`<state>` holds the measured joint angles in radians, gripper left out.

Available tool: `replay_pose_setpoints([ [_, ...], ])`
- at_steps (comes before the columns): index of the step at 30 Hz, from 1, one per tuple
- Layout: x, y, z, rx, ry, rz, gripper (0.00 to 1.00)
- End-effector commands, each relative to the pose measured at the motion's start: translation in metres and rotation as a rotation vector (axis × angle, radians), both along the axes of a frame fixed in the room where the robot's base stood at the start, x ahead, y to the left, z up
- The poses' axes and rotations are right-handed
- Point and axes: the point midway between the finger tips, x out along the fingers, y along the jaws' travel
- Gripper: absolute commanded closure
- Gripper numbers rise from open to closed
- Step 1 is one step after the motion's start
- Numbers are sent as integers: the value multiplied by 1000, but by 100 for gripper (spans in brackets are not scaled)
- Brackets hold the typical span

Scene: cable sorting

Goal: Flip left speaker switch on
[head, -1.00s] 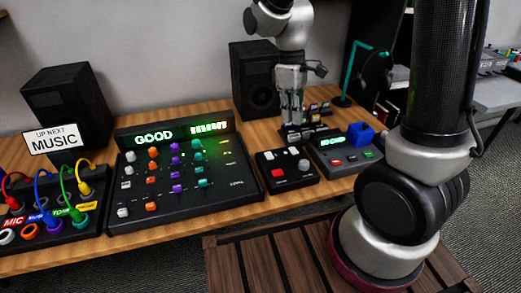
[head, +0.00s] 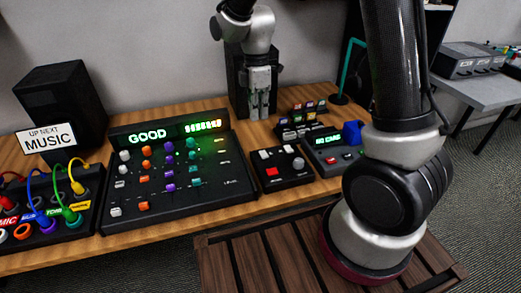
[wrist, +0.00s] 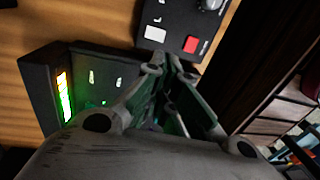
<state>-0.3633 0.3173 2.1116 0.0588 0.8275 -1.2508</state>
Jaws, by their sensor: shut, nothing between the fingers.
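The left speaker (head: 75,92) is a black box at the back left of the wooden desk, partly behind a white "UP NEXT MUSIC" sign. I cannot make out its switch. My gripper (head: 260,115) is shut and empty, pointing down in front of the right speaker (head: 235,78), which it partly hides. It is well to the right of the left speaker. In the wrist view my gripper's fingers (wrist: 172,68) are together, and the left speaker does not show there.
The mixer (head: 205,190) with a lit "GOOD" display lies between the left speaker and my gripper. A button box (head: 285,180) and a green-display box (head: 325,160) sit to the right. Plugged cables (head: 62,190) rise at the front left. The sign (head: 45,140) stands before the left speaker.

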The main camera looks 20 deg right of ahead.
Motion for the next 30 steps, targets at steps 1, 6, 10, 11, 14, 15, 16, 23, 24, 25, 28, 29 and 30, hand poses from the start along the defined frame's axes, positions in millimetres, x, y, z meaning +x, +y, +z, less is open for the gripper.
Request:
replay_pose_setpoints([
  [1, -1, 0, -5, -1, 2, 0, 100],
  [6, -5, 0, -32, -2, 5, 0, 100],
  [10, -9, 0, -61, -2, 6, -1, 100],
  [11, -9, 0, -67, -2, 5, -1, 100],
  [14, -12, 0, -89, -2, 6, -1, 100],
  [15, -13, 0, -96, -2, 5, -1, 100],
  [16, -14, 0, -101, -2, 5, -1, 100],
  [23, -16, 0, -129, -1, 1, -1, 100],
  [24, -17, 0, -132, -1, 2, -1, 100],
  [25, -17, 0, -133, -1, 2, -1, 100],
  [28, -17, 0, -135, 0, 0, -1, 100],
  [29, -17, 0, -136, 0, 0, -1, 100],
  [30, -17, 0, -136, 0, 0, -1, 100],
])
